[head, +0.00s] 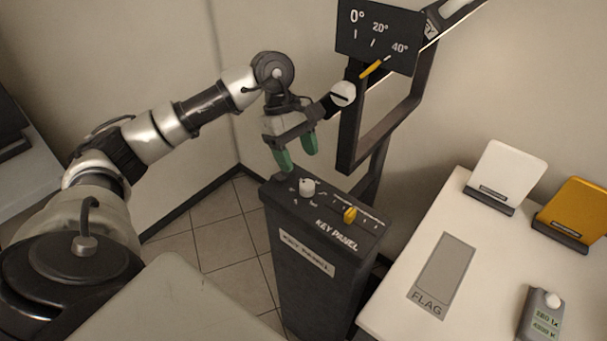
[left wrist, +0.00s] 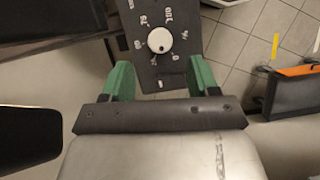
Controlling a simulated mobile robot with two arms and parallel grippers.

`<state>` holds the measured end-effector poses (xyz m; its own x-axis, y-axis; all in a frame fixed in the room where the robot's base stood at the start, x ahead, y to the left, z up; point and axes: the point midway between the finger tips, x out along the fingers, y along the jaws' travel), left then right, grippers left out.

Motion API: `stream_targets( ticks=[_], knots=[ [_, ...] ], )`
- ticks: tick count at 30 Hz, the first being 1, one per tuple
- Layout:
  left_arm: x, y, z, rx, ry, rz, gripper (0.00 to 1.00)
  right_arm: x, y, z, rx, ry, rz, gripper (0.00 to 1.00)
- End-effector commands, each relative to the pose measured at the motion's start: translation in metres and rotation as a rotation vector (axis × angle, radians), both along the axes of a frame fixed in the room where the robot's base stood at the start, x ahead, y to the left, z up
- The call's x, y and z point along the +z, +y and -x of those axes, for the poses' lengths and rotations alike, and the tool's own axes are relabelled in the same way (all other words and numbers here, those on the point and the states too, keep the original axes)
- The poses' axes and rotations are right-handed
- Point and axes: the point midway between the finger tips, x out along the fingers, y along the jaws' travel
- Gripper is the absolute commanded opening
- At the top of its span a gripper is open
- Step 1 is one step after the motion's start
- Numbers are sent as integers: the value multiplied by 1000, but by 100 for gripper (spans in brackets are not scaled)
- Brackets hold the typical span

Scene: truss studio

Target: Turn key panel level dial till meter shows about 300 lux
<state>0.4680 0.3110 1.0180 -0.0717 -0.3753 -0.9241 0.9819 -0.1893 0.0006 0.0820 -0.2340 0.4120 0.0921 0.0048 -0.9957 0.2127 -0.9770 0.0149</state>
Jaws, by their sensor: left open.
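The key panel (head: 283,228) is a dark pedestal with a sloped top in the head view. A white round dial (head: 307,186) sits at the left of its top, and a yellow slider knob (head: 350,214) is to its right. My left gripper (head: 297,160) is open and empty, above and just behind the dial. In the left wrist view the white dial (left wrist: 159,40) shows ahead, between the green fingers of the gripper (left wrist: 160,75), apart from them. The light meter (head: 541,314) lies on the white table at lower right; its small display seems to read 280 lx. My right gripper is not in view.
A tilt scale sign (head: 380,35) with a yellow pointer stands on a dark frame (head: 350,150) behind the panel. The white table (head: 390,310) holds a grey FLAG mat (head: 443,273), a white card (head: 502,173) and an orange card (head: 573,212) in stands.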

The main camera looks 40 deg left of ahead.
Motion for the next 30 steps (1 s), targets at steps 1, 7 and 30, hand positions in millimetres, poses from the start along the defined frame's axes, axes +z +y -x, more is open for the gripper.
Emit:
stream_targets(
  ticks=[1, 7, 30],
  knots=[
    [8, 4, -2, 2, -5, 1, 60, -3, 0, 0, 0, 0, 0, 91],
    [32, 13, -3, 0, -1, 1, 60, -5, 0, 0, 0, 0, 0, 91],
    [38, 15, -3, -1, 1, 1, 60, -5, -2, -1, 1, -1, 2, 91]
  ],
)
